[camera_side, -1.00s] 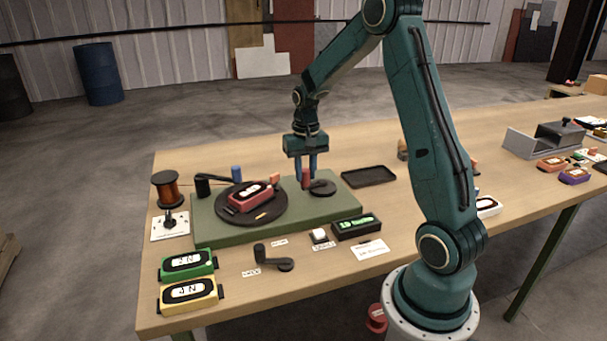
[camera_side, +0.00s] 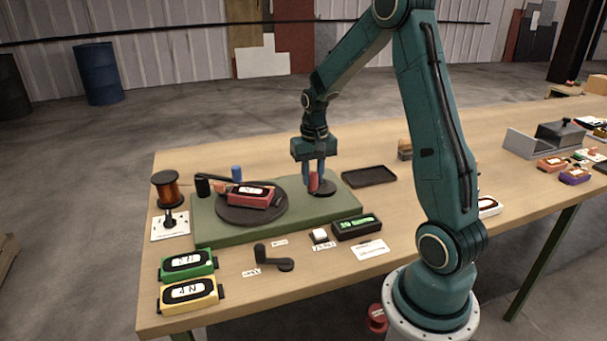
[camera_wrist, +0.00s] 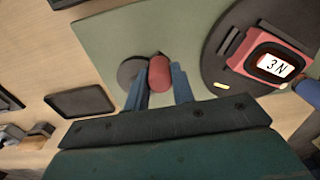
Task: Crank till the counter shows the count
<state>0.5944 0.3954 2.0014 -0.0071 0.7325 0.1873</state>
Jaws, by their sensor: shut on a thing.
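My gripper (camera_side: 315,178) is shut on the red crank knob (camera_side: 313,183), which stands on a dark round crank disc (camera_side: 325,188) at the right of the green base. In the wrist view the red knob (camera_wrist: 160,73) sits between my blue fingers. The counter (camera_side: 356,227) is a black box with a lit green display; its digits look like 10 but are hard to read. On the dark turntable (camera_side: 240,213) lies a red detector (camera_side: 251,196); in the wrist view its label (camera_wrist: 275,66) reads 3 N.
Green (camera_side: 188,264) and yellow (camera_side: 190,295) detectors lie at the front left. A copper wire spool (camera_side: 167,187) stands left of the green base (camera_side: 300,217). A black lever (camera_side: 274,258), a white button (camera_side: 320,236) and a black tray (camera_side: 369,177) are nearby.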

